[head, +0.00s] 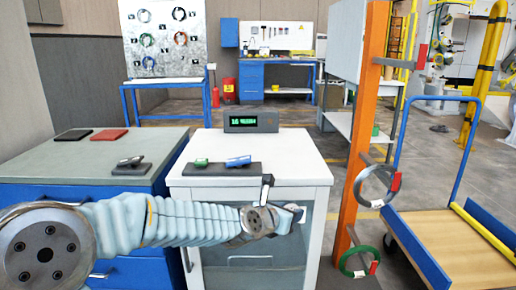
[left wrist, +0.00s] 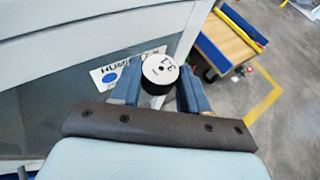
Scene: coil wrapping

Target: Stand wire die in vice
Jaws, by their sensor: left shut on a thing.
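The wire die (left wrist: 160,72) is a short black cylinder with a white, marked top face. In the left wrist view it sits between the two blue fingers of my left gripper (left wrist: 155,92), which is shut on it. In the head view, my left gripper (head: 292,211) is in front of the white cabinet, below its top's front edge. A small dark clamp-like piece (head: 130,166) stands on the left bench; I cannot tell whether it is the vice. My right gripper is not in view.
The white cabinet top (head: 300,158) holds a dark tray (head: 200,170) with a green and a blue piece, and a display box (head: 251,121). The left bench (head: 40,165) carries black and red pads. An orange post (head: 366,120) with coils and a cart (head: 445,245) stand right.

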